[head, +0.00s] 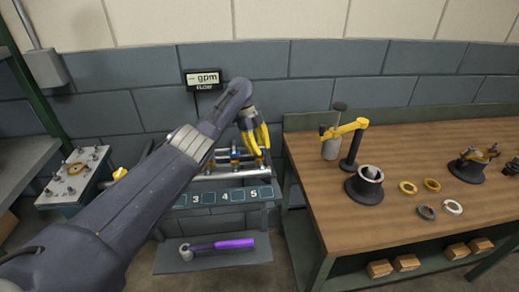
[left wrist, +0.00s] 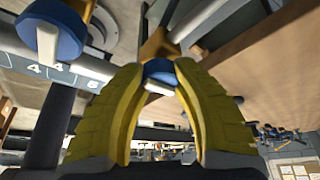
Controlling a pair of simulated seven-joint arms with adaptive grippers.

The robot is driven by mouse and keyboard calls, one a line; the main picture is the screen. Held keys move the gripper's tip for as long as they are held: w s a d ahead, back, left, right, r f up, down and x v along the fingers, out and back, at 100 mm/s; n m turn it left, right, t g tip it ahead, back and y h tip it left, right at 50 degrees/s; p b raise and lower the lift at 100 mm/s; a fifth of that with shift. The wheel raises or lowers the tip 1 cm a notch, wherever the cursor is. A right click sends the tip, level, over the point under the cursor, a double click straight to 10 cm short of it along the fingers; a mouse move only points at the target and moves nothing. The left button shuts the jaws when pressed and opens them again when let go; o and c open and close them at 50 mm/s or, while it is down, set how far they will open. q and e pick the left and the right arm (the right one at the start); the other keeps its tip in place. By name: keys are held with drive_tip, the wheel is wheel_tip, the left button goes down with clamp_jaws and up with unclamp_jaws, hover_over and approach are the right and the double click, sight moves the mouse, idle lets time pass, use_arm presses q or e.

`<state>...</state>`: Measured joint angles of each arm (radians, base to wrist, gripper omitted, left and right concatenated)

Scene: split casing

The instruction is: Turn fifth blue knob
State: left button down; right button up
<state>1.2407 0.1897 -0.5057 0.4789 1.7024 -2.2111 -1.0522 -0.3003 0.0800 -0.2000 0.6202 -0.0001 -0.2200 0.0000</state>
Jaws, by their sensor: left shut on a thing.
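My left gripper (head: 258,148) has yellow fingers and reaches down over the right end of the pipe rack, above the label 5. In the left wrist view its fingertips close around a blue knob (left wrist: 158,69) with a white bar. Another blue knob (left wrist: 62,38) with a white bar is at the upper left, near the label 4. In the head view the gripped knob is mostly hidden by the fingers. A blue knob (head: 234,154) shows just left of the fingers. My right gripper is in neither view.
The label strip (head: 225,197) runs along the rack's front. A purple-handled wrench (head: 222,244) lies on the shelf below. A wooden bench (head: 330,184) with rings and fixtures stands at right. A flow display (head: 204,79) hangs on the wall. My left arm covers the rack's left part.

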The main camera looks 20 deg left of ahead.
use_arm(q)
drive_tip(key=shift+s+d+f, duration=0.1)
drive_tip(key=shift+f, duration=0.1)
drive_tip(key=c, duration=0.9)
unclamp_jaws()
drive_tip(key=shift+r, duration=0.1)
drive_tip(key=shift+c, duration=0.2)
drive_tip(key=v, duration=0.7)
drive_tip(key=shift+r, duration=0.25)
